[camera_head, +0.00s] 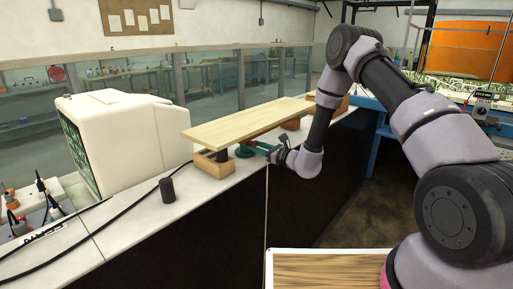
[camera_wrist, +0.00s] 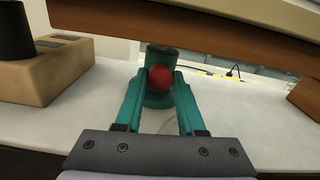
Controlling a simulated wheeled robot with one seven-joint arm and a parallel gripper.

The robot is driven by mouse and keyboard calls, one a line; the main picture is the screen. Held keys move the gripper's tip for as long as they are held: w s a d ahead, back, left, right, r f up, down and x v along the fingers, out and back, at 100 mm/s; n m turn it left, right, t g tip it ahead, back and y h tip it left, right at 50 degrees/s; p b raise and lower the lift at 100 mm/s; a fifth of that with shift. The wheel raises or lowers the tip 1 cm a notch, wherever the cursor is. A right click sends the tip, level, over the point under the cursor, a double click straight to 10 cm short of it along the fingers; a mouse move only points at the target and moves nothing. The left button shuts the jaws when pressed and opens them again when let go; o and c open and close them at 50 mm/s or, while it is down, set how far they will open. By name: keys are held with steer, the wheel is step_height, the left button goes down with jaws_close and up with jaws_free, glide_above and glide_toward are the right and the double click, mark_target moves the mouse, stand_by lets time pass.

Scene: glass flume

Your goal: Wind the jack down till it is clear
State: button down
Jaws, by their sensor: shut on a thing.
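The jack (camera_wrist: 158,100) is a short dark teal cylinder on a wider round base, with a red round knob (camera_wrist: 160,78) on its near side. It stands on the white bench top under a long wooden board (camera_head: 245,122). In the head view the jack (camera_head: 241,152) is small and partly hidden. My gripper (camera_wrist: 157,82) has teal fingers, one each side of the red knob, shut on it. In the head view my gripper (camera_head: 262,149) reaches in from the right at the bench edge.
A wooden block (camera_head: 216,170) with dark posts stands at the board's near end; it also shows in the wrist view (camera_wrist: 45,85). A brown block (camera_head: 291,124) is farther along. A white monitor (camera_head: 125,135), dark cylinder (camera_head: 167,190) and black cable (camera_head: 125,210) lie left.

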stand_by(0.3)
steer(key=c, duration=0.8)
jaws_free()
steer(key=v, duration=1.1)
